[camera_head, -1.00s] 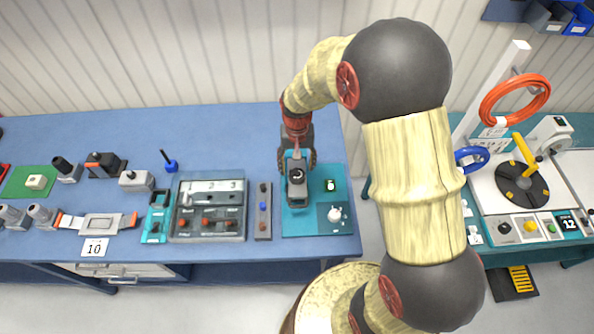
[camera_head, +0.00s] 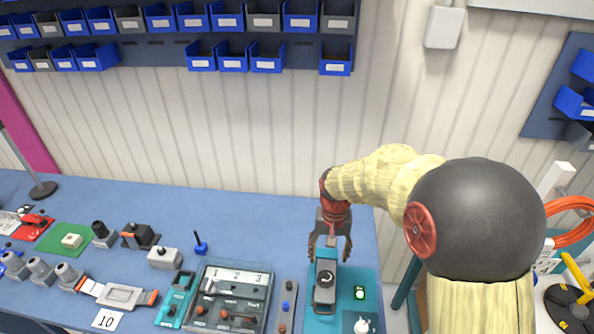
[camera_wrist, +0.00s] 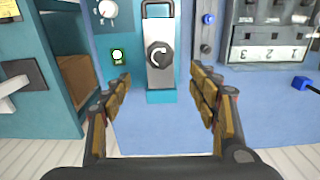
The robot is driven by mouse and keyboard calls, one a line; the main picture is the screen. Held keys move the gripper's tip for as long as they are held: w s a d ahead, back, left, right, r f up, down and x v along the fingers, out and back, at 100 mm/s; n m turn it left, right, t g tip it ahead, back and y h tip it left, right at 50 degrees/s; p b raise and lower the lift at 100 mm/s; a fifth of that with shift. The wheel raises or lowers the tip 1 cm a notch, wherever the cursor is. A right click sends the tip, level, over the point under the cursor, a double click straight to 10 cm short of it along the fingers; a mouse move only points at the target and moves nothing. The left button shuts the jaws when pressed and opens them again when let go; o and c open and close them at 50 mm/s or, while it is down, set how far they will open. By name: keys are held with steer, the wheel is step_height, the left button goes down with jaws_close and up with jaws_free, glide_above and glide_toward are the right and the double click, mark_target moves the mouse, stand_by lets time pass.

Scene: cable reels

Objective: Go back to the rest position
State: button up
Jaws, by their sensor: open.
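My gripper (camera_head: 330,240) hangs at the right end of the blue workbench (camera_head: 140,215), above the back edge of a teal panel (camera_head: 311,318). The wrist view shows its two fingers (camera_wrist: 165,100) wide apart with nothing between them. A grey device with a round black knob (camera_head: 325,288) stands on the teal panel just in front of the fingers. It also shows in the wrist view (camera_wrist: 159,75), beyond the fingertips. Whether the fingers touch it is not clear, but a gap shows in the wrist view.
A grey switch box (camera_head: 230,296) stands left of the teal panel, with a blue joystick (camera_head: 200,244) behind it. Blue bins (camera_head: 230,55) hang on the wall.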

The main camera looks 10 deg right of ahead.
steer(key=s+r+n+t+b, duration=0.1)
steer(key=s+r+t+b, duration=0.1)
steer(key=s+b, duration=0.6)
steer(key=s+a+r+n+t+b, duration=0.1)
steer(key=s+n+t+b, duration=0.1)
steer(key=s+b, duration=0.6)
steer(key=s+t, duration=0.1)
steer(key=s, duration=0.4)
steer(key=shift+s+r+n+t+b, duration=0.3)
steer(key=shift+s+r, duration=0.05)
steer(key=shift+r, duration=0.05)
steer(key=shift+a, duration=0.1)
steer(key=shift+c, duration=0.5)
